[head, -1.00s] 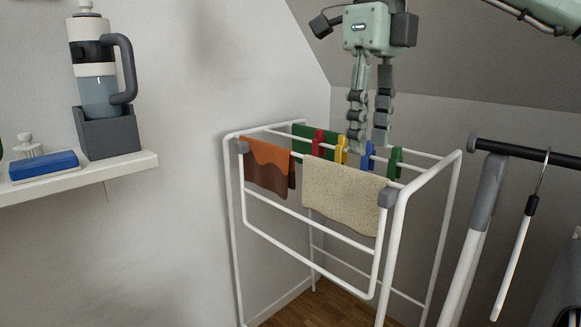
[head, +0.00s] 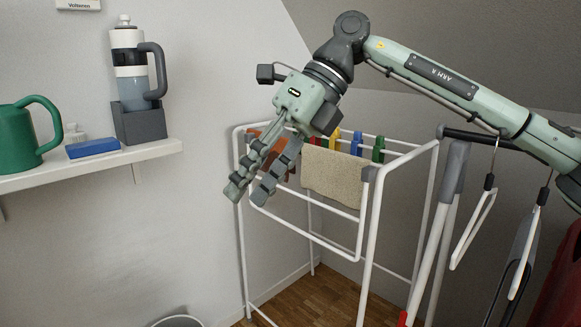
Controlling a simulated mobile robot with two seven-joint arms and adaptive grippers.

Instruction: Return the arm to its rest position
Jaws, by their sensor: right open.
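My right gripper (head: 249,191) hangs in front of the left part of the white drying rack (head: 366,235), fingers pointing down and left. Its two fingers are apart with nothing seen between them. Its arm comes in from the right, high over the rack. The gripper partly hides a brown and orange cloth (head: 290,168) on the rack. A beige cloth (head: 334,172) hangs to the right of the gripper. My left gripper is not in the view.
Yellow (head: 336,137), blue (head: 356,144) and green (head: 378,150) pegs sit on the rack. A wall shelf (head: 92,163) at left holds a green can (head: 17,140), a blue block (head: 93,148) and a jug in a grey holder (head: 140,124). Hangers (head: 473,228) hang from a rail at right.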

